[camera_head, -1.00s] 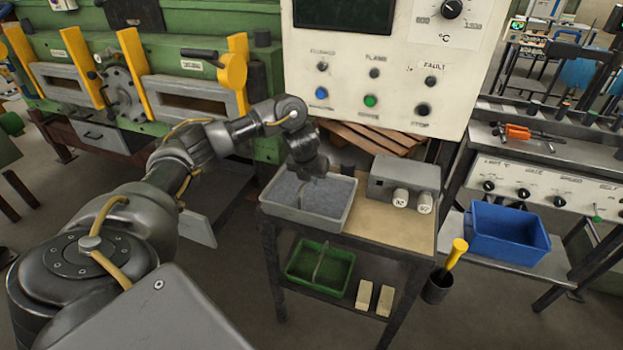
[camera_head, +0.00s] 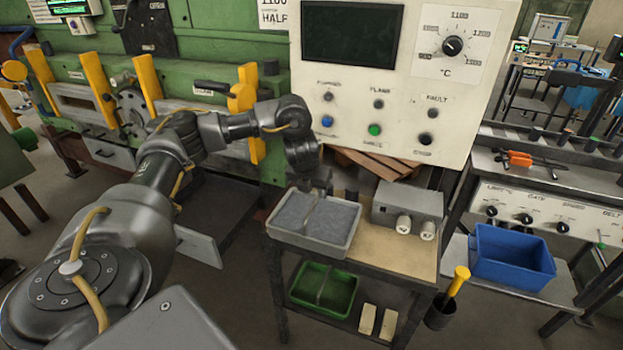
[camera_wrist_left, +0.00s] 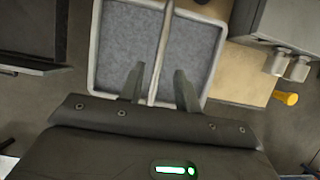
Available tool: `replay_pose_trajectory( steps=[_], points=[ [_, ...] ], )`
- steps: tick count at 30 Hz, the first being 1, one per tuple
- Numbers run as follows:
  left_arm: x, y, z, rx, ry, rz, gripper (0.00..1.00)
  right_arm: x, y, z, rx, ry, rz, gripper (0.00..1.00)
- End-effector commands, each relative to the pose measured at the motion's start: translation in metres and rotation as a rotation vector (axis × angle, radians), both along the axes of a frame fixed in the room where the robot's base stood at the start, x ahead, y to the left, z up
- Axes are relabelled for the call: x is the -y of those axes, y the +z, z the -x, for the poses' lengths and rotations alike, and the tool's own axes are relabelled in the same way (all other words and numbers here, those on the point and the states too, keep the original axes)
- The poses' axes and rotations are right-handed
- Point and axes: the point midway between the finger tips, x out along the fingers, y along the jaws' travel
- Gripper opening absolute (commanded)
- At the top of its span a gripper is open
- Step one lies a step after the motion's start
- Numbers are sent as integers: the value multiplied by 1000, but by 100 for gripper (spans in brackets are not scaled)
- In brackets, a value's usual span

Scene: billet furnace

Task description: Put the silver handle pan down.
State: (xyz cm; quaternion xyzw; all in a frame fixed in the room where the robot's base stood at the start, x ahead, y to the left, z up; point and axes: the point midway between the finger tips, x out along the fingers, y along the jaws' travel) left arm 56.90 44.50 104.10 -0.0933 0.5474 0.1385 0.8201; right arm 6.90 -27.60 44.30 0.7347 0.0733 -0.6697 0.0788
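The silver handle pan is a light grey rectangular pan (camera_head: 284,235) with a grey speckled inside. It rests on the left part of the small table (camera_head: 385,255). Its thin silver handle (camera_head: 312,216) arches across the middle. My left gripper (camera_head: 318,190) is just above the pan, pointing down. In the left wrist view the pan (camera_wrist_left: 93,50) lies below my left gripper (camera_wrist_left: 159,86). The handle (camera_wrist_left: 160,45) runs between the two fingers, with gaps on both sides, so the gripper looks open. My right gripper is not in view.
A grey box (camera_head: 408,204) with two white knobs stands right of the pan. A green tray (camera_head: 340,304) and two pale blocks are on the lower shelf. A blue bin (camera_head: 512,270) is at right, and a control panel (camera_head: 385,110) rises behind the table.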

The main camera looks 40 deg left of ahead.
Motion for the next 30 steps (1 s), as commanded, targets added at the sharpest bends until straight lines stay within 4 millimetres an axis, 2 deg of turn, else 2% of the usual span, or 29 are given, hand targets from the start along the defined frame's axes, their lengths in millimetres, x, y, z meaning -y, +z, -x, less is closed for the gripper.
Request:
replay_pose_trajectory(
  steps=[1, 7, 20, 23, 26, 29, 30],
  points=[
    [0, 11, 3, 2, -1, -3, 33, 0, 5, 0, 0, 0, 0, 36],
    [3, 27, 10, 2, -2, -1, 33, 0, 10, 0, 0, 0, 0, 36],
    [4, 29, 12, -1, 1, 0, 33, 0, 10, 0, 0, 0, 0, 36],
    [10, 26, 11, -1, -4, 11, 33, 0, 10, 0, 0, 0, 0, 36],
    [41, 11, 7, 1, -27, 76, 33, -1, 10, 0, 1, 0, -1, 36],
    [109, -18, 4, 1, -58, 231, 33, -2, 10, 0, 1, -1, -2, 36],
    [145, -31, 6, -2, -66, 320, 33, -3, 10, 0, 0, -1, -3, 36]
  ],
)
